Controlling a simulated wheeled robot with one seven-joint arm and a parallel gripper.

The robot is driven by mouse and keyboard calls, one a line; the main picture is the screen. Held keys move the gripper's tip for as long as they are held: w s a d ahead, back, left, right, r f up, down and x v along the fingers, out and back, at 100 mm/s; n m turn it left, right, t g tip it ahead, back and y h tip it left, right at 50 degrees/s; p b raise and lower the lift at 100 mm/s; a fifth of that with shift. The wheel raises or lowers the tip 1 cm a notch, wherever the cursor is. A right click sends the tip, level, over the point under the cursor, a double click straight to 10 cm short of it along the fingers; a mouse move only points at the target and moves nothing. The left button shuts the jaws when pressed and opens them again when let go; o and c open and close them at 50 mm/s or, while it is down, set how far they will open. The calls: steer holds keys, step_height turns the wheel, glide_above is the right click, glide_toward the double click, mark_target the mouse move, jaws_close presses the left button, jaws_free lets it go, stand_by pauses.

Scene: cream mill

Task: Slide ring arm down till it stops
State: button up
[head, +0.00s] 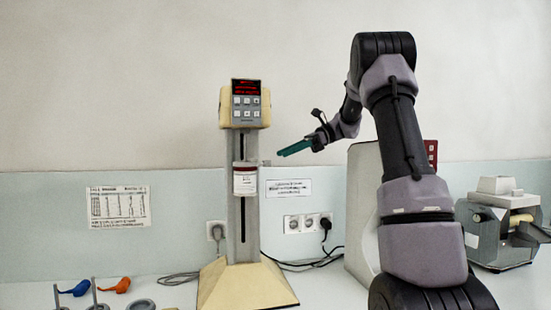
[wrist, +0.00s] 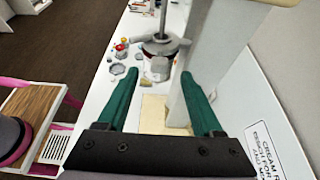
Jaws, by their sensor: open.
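A cream and grey stand (head: 243,222) has a tall column with a dark vertical slot. A carriage with a white, red-marked piece (head: 245,180) sits partway up the column; I cannot tell the ring arm apart there. In the wrist view a metal hub with side arms on a thin shaft (wrist: 160,46) shows beyond my fingertips, beside the grey column (wrist: 208,60). My gripper (head: 282,152) is right of the column, a little above the carriage, its green fingers pointing left. In the wrist view my gripper (wrist: 160,73) is open and empty, its fingers apart.
The stand's control head (head: 245,100) is above, its flared base (head: 246,285) below. Blue (head: 76,289) and orange (head: 115,286) tools stand at lower left. A grey and cream machine (head: 500,235) is at right. Cables and sockets (head: 307,223) are behind.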

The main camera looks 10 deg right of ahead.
steer(key=v, duration=0.5)
steer(key=shift+f, duration=0.1)
steer(key=s+a+f+n+t+h, duration=0.2)
steer(key=s+n+h, duration=0.1)
steer(key=s, duration=0.6)
steer(key=s+a+f+n+t+h, duration=0.1)
steer(key=s+f+n+t+h, duration=0.1)
steer(key=s+n, duration=0.4)
steer(key=s+a+f+n+t+h, duration=0.2)
steer(key=s+f+n+t+h, duration=0.1)
steer(key=s, duration=1.1)
steer(key=f+n+h, duration=0.1)
steer(key=n+h, duration=0.1)
steer(key=h, duration=0.1)
steer(key=shift+a+f, duration=0.25)
steer(key=shift+a, duration=0.1)
